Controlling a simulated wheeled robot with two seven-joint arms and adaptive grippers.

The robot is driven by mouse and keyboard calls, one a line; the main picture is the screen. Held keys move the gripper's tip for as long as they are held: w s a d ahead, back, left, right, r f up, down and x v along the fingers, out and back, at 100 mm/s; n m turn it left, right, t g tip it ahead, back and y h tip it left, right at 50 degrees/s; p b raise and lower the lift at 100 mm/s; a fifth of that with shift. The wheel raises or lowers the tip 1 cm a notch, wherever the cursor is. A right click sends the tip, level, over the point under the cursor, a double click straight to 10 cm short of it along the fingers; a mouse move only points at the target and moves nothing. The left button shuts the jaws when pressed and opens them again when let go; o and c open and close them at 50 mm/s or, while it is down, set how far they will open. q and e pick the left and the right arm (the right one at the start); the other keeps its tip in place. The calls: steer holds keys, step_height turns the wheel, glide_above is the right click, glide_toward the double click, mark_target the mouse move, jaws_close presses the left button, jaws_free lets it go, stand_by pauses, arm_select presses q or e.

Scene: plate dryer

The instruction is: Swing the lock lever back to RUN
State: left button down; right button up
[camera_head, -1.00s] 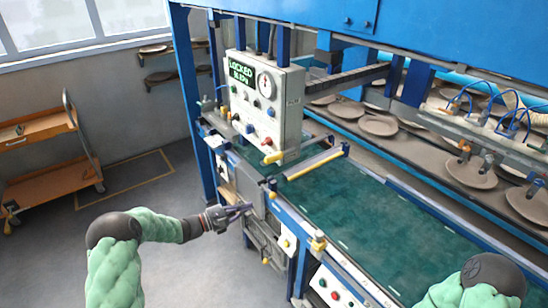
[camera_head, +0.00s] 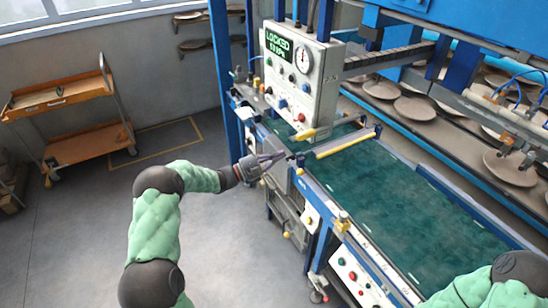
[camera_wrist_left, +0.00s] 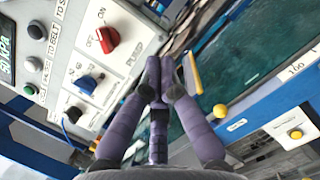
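The control box (camera_head: 300,75) has a green display (camera_head: 279,45) whose top line reads LOCKED. A yellow handle (camera_head: 303,134) sticks out under the box at the belt's near end, and a yellow ball knob (camera_head: 299,171) sits just below. I cannot tell which is the lock lever, and no RUN mark is legible. My left gripper (camera_head: 284,156) is beside the belt's corner, close to both. In the left wrist view its purple fingers (camera_wrist_left: 161,68) are together with nothing seen between them. A yellow bar (camera_wrist_left: 195,73) and a yellow knob (camera_wrist_left: 220,111) lie right of them. My right gripper is out of view.
A red switch (camera_wrist_left: 107,39) and a blue switch (camera_wrist_left: 88,84) are on the panel left of the fingers. The green belt (camera_head: 400,195) runs right, with a yellow bar (camera_head: 345,145) across it. An orange cart (camera_head: 75,120) stands left; the floor between is clear.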

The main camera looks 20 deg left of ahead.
mark_target(314, 130)
arm_select(q)
steer(key=w+d+r, duration=0.3)
steer(key=d+r, duration=0.1)
steer(key=d, duration=0.1)
steer(key=shift+d+r, duration=0.25)
steer(key=shift+r, duration=0.1)
steer(key=shift+r, duration=0.1)
steer(key=shift+s+r+g+p, duration=0.1)
steer(key=shift+r+g+p, duration=0.25)
steer(key=shift+p, duration=0.2)
steer(key=shift+a+r+y, duration=0.1)
steer(key=shift+y, duration=0.2)
